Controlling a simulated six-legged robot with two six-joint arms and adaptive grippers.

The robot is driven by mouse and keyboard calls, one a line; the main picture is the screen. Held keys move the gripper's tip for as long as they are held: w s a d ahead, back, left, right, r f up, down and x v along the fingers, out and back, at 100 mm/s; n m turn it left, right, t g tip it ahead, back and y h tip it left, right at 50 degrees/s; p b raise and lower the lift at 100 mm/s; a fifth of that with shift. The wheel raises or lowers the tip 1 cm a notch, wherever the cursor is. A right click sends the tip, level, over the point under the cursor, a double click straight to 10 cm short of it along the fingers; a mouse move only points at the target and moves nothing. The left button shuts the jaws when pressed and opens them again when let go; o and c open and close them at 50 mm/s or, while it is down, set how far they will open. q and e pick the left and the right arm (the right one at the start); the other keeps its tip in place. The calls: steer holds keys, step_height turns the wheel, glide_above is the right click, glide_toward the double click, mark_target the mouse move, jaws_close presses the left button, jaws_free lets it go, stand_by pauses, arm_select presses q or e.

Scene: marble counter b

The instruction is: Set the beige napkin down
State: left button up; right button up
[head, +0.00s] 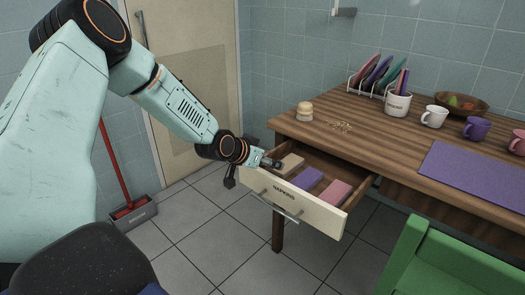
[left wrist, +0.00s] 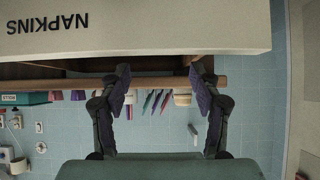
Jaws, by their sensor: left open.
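The beige napkin (head: 291,165) lies in the left part of the open drawer (head: 296,206), whose front reads NAPKINS. A purple napkin (head: 308,179) and a pink napkin (head: 336,192) lie to its right in the same drawer. My left gripper (head: 274,163) is at the drawer's left side, close beside the beige napkin; I cannot tell whether they touch. In the left wrist view its two fingers (left wrist: 162,85) are apart with nothing between them. The drawer front (left wrist: 140,28) shows upside down there, and I cannot make out the napkin. My right gripper is out of view.
The wooden table (head: 385,134) holds a stack of round beige pieces (head: 304,111), crumbs (head: 341,127), a plate rack, mugs, a bowl (head: 461,104) and a purple mat (head: 475,175). A green chair (head: 440,260) stands at the front right. A broom and dustpan (head: 133,212) stand left.

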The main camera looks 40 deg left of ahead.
arm_select(q)
steer(key=shift+p+v, duration=0.95)
steer(key=shift+v, duration=0.4)
stand_by(0.3)
